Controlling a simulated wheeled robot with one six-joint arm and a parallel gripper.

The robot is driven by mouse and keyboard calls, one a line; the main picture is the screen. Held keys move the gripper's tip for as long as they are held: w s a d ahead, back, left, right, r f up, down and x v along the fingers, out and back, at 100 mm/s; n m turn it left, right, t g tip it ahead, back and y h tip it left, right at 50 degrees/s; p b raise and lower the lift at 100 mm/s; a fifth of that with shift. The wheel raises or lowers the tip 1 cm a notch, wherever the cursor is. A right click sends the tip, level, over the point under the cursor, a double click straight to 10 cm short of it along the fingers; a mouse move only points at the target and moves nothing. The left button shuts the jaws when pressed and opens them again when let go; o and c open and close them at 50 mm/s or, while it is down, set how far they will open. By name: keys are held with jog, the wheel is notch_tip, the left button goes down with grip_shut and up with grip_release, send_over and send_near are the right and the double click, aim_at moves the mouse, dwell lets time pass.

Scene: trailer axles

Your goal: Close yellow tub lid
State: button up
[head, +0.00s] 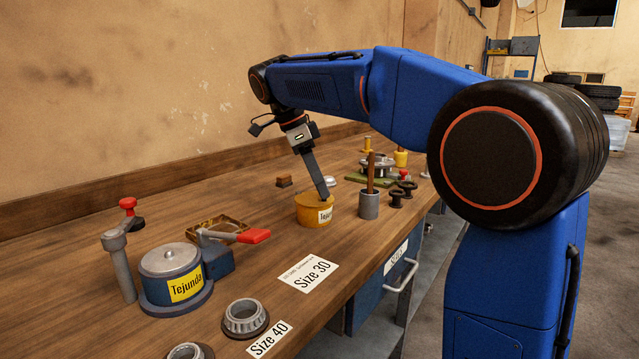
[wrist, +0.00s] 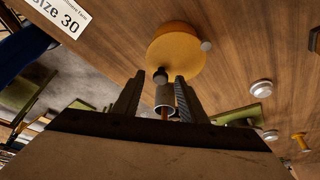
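The yellow tub (head: 313,212) stands upright on the workbench with a Tejunda label on its front. In the wrist view its round yellow top (wrist: 177,48) fills the upper middle, with a dark knob (wrist: 160,75) at the near edge and a grey knob (wrist: 206,45) at the right edge. The top looks covered, but I cannot tell if the lid is fully seated. My gripper (head: 324,196) reaches down to the tub's right edge. In the wrist view my gripper (wrist: 161,80) has its fingers apart, with the dark knob between the tips, gaps visible either side.
A grey cup with a wooden handle (head: 369,205) stands just right of the tub, with dark spools (head: 396,198) beyond. A Size 30 card (head: 309,273) lies in front. A blue-and-grey Tejunda pot (head: 172,270) with a red-handled clamp is at left.

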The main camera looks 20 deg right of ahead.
aim_at(308, 202)
jog(key=v, duration=0.7)
jog(key=shift+r, duration=0.1)
